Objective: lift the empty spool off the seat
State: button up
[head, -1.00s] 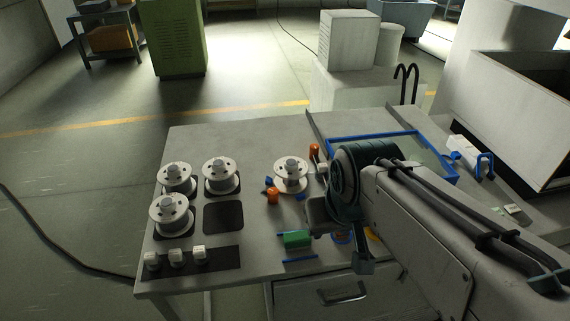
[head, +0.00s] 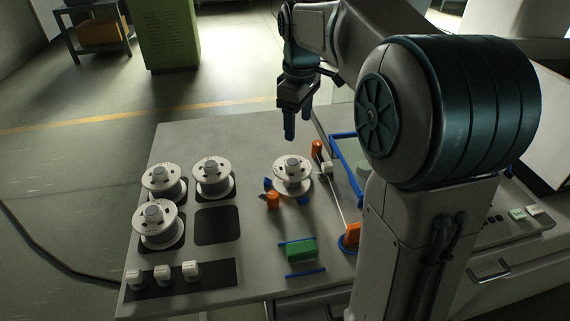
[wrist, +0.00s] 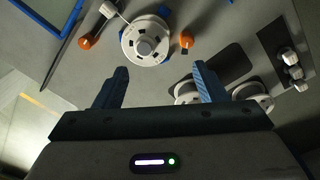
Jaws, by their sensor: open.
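A white spool (head: 292,172) with a raised grey hub sits upright on its seat (head: 303,200), of which only blue parts show around its lower edge. It also shows in the wrist view (wrist: 147,42), top centre, just beyond the fingertips. My gripper (head: 297,122) is open and empty, pointing down, above and behind the spool in the head view. In the wrist view my gripper's two blue fingers (wrist: 160,72) are spread apart with bare table between them. Nothing touches the spool from my gripper. Whether any wire is on its core is hidden by the flange.
Three similar spools (head: 212,174) stand on dark pads at left; a fourth pad (head: 217,226) is bare. Orange pieces (head: 273,200) (head: 317,149) and a white block (head: 326,167) stand close beside the seat. A green block (head: 301,250) lies in front, and a blue-rimmed tray (head: 341,165) is right.

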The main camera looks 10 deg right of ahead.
jog(key=w+f+n, duration=0.3)
jog(key=w, duration=0.3)
send_over(292, 161)
jog(key=shift+g, duration=0.4)
jog(key=f, duration=0.7)
jog(key=shift+s+f, duration=0.25)
jog(key=shift+f, duration=0.1)
jog(key=shift+w+f+p, duration=0.2)
jog(key=shift+f+p, duration=0.1)
jog(key=shift+f, duration=2.4)
grip_shut()
jog(key=shift+r, duration=0.1)
